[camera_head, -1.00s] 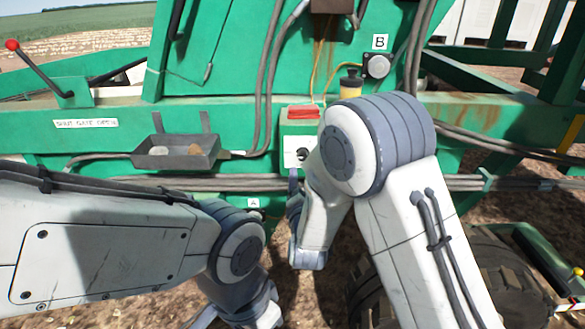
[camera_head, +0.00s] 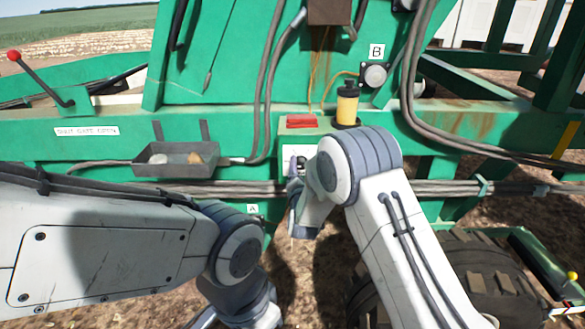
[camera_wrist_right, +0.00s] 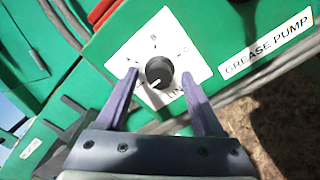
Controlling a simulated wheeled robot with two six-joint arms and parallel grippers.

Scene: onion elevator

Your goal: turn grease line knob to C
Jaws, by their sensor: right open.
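The black grease line knob (camera_wrist_right: 159,71) sits on a white square plate (camera_wrist_right: 135,52) in the right wrist view. B is at the plate's top, C at its right, and "LINE" partly shows below the knob. A small light mark shows on the knob's lower edge; which letter it points to is unclear. My right gripper (camera_wrist_right: 160,76) is open, one finger on each side of the knob; contact cannot be told. In the head view the plate (camera_head: 287,161) is partly hidden behind my right gripper and wrist.
A "GREASE PUMP" label (camera_wrist_right: 266,43) is right of the plate. A red block (camera_head: 301,121) tops the green box, with a yellow bottle (camera_head: 347,106) beside it. A grey tray (camera_head: 176,168) with small lumps hangs left. Cables (camera_head: 440,188) run along the frame.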

